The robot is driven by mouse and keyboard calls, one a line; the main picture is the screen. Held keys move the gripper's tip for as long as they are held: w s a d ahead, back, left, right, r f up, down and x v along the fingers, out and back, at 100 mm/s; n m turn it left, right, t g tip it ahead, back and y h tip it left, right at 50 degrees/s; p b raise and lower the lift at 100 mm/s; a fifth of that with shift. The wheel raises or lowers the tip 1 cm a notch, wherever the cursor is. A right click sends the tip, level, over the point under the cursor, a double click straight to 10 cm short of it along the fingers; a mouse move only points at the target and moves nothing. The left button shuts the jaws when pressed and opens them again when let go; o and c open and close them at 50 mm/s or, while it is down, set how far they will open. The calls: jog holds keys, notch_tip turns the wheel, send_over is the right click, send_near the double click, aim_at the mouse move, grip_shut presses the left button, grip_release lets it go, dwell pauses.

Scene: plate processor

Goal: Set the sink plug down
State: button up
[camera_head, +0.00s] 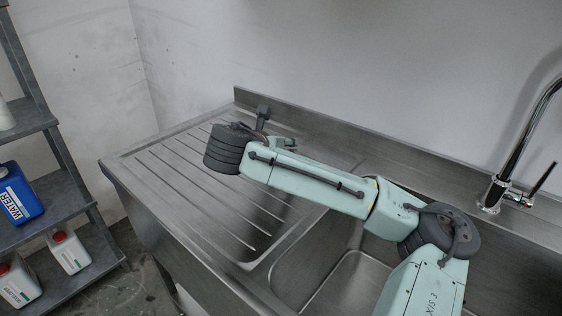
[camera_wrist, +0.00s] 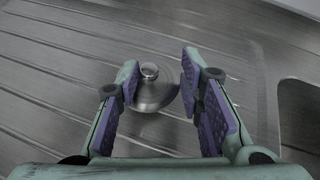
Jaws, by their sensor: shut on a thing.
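The sink plug (camera_wrist: 155,95) is a round metal disc with a small shiny knob on top. In the wrist view it sits between the purple-padded fingers of my gripper (camera_wrist: 160,68). My gripper is shut on the plug, over the ribbed drainboard. How far the plug's underside is from the metal cannot be told. In the head view the plug is hidden behind my arm, and only a little of the gripper shows past the forearm.
The grooved drainboard (camera_head: 165,177) is bare on the left of the sink unit. The sink basin (camera_head: 350,283) is at its right, and a chrome tap (camera_head: 512,160) stands behind. A raised back edge runs along the wall. A shelf (camera_head: 50,200) with containers stands at far left.

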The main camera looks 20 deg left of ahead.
jog(key=shift+w+a, duration=0.1)
jog(key=shift+w, duration=0.25)
jog(key=shift+f, duration=0.35)
notch_tip(320, 180, down, 3)
jog(key=b, duration=0.3)
jog(key=o, duration=0.6)
jog(key=shift+f, duration=0.15)
jog(key=o, duration=0.5)
